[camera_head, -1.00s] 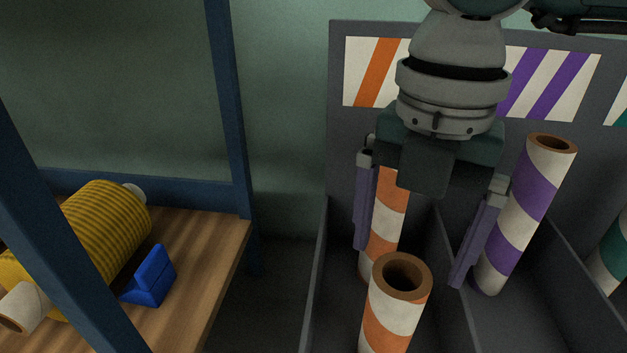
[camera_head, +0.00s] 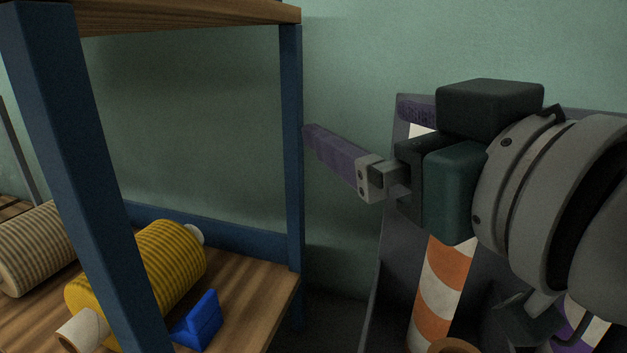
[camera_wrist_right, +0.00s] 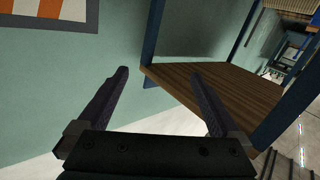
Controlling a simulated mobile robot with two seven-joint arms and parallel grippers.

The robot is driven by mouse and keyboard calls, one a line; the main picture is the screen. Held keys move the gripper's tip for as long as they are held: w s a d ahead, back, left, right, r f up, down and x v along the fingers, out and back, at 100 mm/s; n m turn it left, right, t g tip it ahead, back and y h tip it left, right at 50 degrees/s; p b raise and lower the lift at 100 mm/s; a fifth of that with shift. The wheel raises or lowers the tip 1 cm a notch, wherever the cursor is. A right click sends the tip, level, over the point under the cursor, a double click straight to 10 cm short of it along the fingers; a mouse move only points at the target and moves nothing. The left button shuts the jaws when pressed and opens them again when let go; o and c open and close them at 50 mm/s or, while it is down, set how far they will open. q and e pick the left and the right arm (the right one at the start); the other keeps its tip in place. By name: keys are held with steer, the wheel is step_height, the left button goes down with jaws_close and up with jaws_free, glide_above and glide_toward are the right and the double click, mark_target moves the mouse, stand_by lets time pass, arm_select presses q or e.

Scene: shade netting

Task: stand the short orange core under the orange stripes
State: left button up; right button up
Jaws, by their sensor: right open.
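An orange-and-white striped core (camera_head: 440,290) stands upright in the left compartment of the grey bin. The brown rim of a second core (camera_head: 455,346) shows at the bottom edge; I cannot tell from this which is the short one. The orange stripe sign is mostly hidden behind my right gripper in the head view, but orange stripes (camera_wrist_right: 30,8) show at top left in the right wrist view. My right gripper (camera_head: 354,122) is open and empty, raised above the cores and pointing left; its spread fingers also show in the right wrist view (camera_wrist_right: 160,75). My left gripper is out of view.
A blue-framed shelf (camera_head: 290,150) with a wooden board stands to the left. A yellow roll (camera_head: 150,270), a beige roll (camera_head: 35,250) and a blue wedge (camera_head: 200,322) lie on it. A purple-striped core (camera_head: 590,325) is partly hidden behind my arm.

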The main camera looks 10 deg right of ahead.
steer(key=s+d+f+m+g+h, duration=0.1)
steer(key=s+d+f+g, duration=0.3)
steer(key=f, duration=0.3)
steer(key=s+d+f+m+g+h, duration=0.1)
steer(key=s+d+f+g+h, duration=0.1)
steer(key=s+f+g, duration=0.7)
steer(key=s+f, duration=0.4)
steer(key=s, duration=0.3)
steer(key=shift+s+f+n+g+y, duration=0.3)
steer(key=shift+s+n+y, duration=0.05)
steer(key=shift+n+y, duration=0.05)
